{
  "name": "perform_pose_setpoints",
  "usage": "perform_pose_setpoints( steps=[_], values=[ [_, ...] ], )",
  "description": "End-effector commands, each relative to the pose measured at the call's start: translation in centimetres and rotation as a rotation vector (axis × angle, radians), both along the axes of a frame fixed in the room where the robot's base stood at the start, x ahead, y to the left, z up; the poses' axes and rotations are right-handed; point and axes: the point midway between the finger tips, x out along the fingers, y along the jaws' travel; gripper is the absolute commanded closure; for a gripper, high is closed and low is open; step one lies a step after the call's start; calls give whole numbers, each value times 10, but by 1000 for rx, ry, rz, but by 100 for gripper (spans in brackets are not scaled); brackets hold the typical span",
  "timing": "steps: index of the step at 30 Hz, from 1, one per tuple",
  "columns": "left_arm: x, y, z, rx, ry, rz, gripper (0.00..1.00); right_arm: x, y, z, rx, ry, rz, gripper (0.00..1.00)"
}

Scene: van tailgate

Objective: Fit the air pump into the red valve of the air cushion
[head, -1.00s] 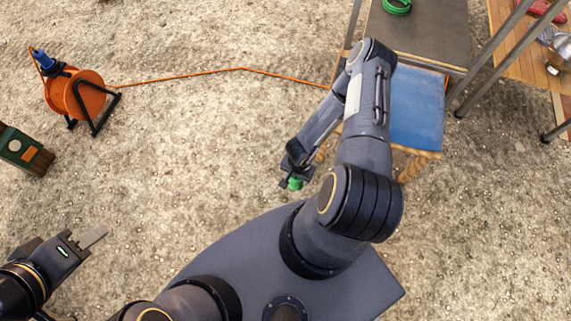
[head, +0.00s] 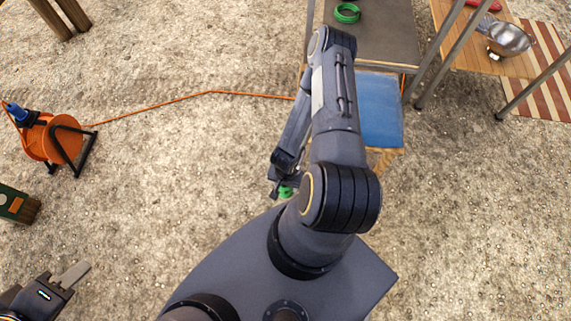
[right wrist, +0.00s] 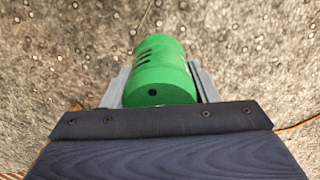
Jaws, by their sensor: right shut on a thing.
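My right gripper (right wrist: 160,88) is shut on the green air pump (right wrist: 162,70), a rounded cylinder with dark slots and a small dark hole in its near end. In the head view, the pump (head: 286,191) is a small patch of green below my right gripper (head: 276,190), above the gravel and partly hidden by my arm. My left gripper (head: 75,274) is at the lower left over bare ground, with nothing seen at its fingers; its opening cannot be made out. No red valve shows, and I cannot identify the air cushion.
A blue-topped wooden stool (head: 383,110) stands beyond my right arm, beside a dark table (head: 375,35) bearing a green coil (head: 347,13).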

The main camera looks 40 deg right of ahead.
Motion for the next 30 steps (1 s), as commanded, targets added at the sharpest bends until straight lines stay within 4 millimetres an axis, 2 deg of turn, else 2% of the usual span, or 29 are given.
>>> perform_pose_setpoints(
  steps=[1, 30],
  values=[
    [0, 0, 11, 0, 0, 0, 64, 1, 0, 12, 0, -1, 1, 78],
    [0, 0, 101, 0, 0, 0, 64, 1, 0, 128, 0, -1, 1, 78]
  ],
)
